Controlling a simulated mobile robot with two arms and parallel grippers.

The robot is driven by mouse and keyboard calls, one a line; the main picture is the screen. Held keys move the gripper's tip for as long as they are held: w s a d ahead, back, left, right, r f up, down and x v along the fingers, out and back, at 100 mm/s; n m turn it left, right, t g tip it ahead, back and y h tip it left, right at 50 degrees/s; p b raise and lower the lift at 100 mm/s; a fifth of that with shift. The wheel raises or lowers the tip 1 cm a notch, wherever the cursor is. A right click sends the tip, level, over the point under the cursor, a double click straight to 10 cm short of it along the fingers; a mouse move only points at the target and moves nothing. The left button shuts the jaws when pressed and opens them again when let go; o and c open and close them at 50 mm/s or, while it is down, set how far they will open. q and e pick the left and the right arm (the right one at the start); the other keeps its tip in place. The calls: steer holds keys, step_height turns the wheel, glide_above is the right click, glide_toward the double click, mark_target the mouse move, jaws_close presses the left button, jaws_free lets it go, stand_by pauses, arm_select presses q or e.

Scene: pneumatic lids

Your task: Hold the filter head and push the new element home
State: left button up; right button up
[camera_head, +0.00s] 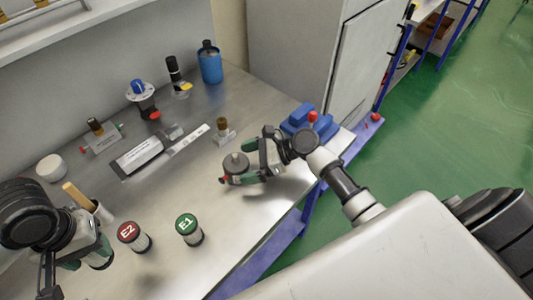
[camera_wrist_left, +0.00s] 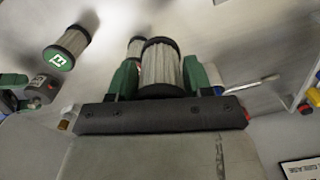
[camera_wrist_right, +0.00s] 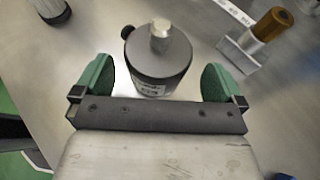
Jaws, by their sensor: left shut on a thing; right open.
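The filter head, a grey cylinder with a knob on top (camera_head: 236,165), stands on the metal bench. My right gripper (camera_head: 258,164) is open beside it; in the right wrist view the head (camera_wrist_right: 158,58) lies ahead, between and beyond the spread green fingers, with a gap on both sides. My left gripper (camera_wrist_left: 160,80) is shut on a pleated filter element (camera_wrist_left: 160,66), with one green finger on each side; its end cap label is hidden. The green-capped E1 element (camera_head: 188,229) and the red-capped E2 element (camera_head: 133,236) stand on the bench between my grippers.
A small block with a brown-topped post (camera_head: 223,132) stands behind the filter head. A blue bin (camera_head: 303,121) sits at the bench's right edge. A labelled tray (camera_head: 140,156), a blue bottle (camera_head: 210,62) and a white round tub (camera_head: 51,167) stand further back.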

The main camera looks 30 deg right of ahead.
mark_target(238, 166)
arm_select(q)
steer(key=shift+r, duration=0.15)
arm_select(e)
steer(key=shift+x, duration=0.75)
arm_select(q)
steer(key=shift+s+r, duration=0.2)
steer(key=shift+s, duration=0.05)
arm_select(e)
steer(key=shift+w+a+f, duration=0.15)
steer(key=shift+a+f, duration=0.05)
steer(key=shift+a, duration=0.5)
arm_select(q)
steer(key=shift+w, duration=0.15)
arm_select(e)
steer(key=shift+w+f, duration=0.1)
steer(key=c, duration=1.1)
arm_select(q)
steer(key=shift+d, duration=0.1)
